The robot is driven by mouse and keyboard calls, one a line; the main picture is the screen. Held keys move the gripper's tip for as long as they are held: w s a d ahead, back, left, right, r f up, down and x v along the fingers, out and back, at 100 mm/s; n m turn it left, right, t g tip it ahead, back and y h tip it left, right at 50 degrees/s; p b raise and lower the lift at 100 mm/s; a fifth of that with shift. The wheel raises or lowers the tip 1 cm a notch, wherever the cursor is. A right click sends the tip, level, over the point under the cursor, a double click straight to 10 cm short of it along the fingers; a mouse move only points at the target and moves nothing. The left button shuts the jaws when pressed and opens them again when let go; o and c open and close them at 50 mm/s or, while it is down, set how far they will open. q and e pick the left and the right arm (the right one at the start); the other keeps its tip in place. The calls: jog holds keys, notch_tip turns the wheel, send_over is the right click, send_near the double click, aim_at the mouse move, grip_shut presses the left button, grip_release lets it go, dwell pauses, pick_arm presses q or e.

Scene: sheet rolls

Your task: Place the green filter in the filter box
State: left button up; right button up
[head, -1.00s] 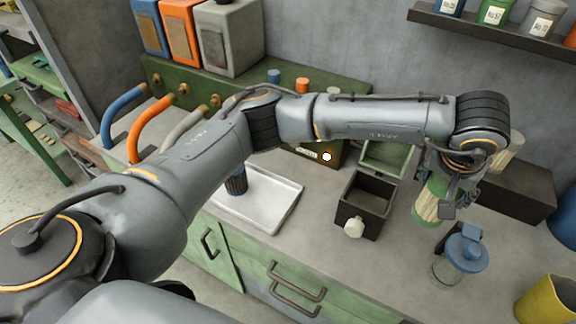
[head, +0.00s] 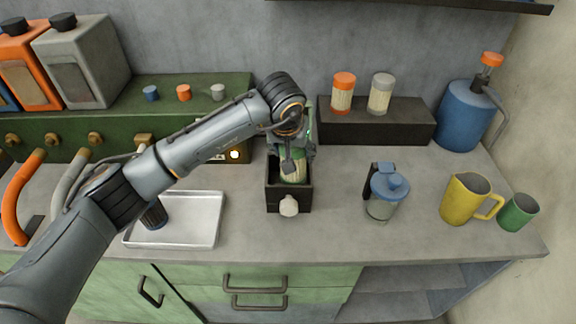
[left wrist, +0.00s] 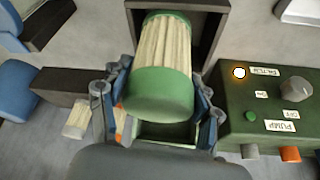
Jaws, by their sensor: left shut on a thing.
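The green filter (left wrist: 160,75), a pleated cream cylinder with green end caps, is in my left gripper (left wrist: 160,105), which is shut on it. In the head view the filter (head: 292,168) is upright at the mouth of the dark filter box (head: 289,197), partly hidden by my left gripper (head: 291,150). The open box also shows in the left wrist view (left wrist: 215,18), with the filter's far end at its opening. I cannot tell how deep the filter is in it. A green lid part (left wrist: 165,133) shows behind the filter. My right gripper is not in view.
An orange-capped filter (head: 343,92) and a grey-capped one (head: 381,95) stand on a dark block (head: 375,127). A blue-lidded jar (head: 384,195), yellow jug (head: 466,198) and green cup (head: 518,212) are to the right. A white tray (head: 190,220) lies left.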

pick_arm(q)
jog(key=shift+w+a+f, duration=0.2)
jog(key=shift+w+f, duration=0.15)
jog(key=shift+f, duration=0.2)
jog(key=shift+w+a+f, duration=0.15)
jog(key=shift+w+f, duration=0.15)
jog(key=shift+f, duration=0.2)
notch_tip(320, 180, down, 3)
jog(key=shift+a+f+b, duration=0.1)
jog(key=shift+a+b, duration=0.05)
jog(key=shift+b, duration=0.5)
jog(key=shift+w, duration=0.15)
jog(key=shift+f, duration=0.15)
jog(key=o, duration=1.7)
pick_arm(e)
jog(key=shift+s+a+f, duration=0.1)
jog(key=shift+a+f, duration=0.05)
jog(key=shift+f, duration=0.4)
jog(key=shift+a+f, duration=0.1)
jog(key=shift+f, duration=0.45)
pick_arm(q)
jog(key=shift+r, duration=0.4)
jog(key=b+v, duration=0.2)
jog(key=v, duration=0.9)
jog(key=shift+s+r, duration=0.25)
jog(key=shift+r, duration=0.05)
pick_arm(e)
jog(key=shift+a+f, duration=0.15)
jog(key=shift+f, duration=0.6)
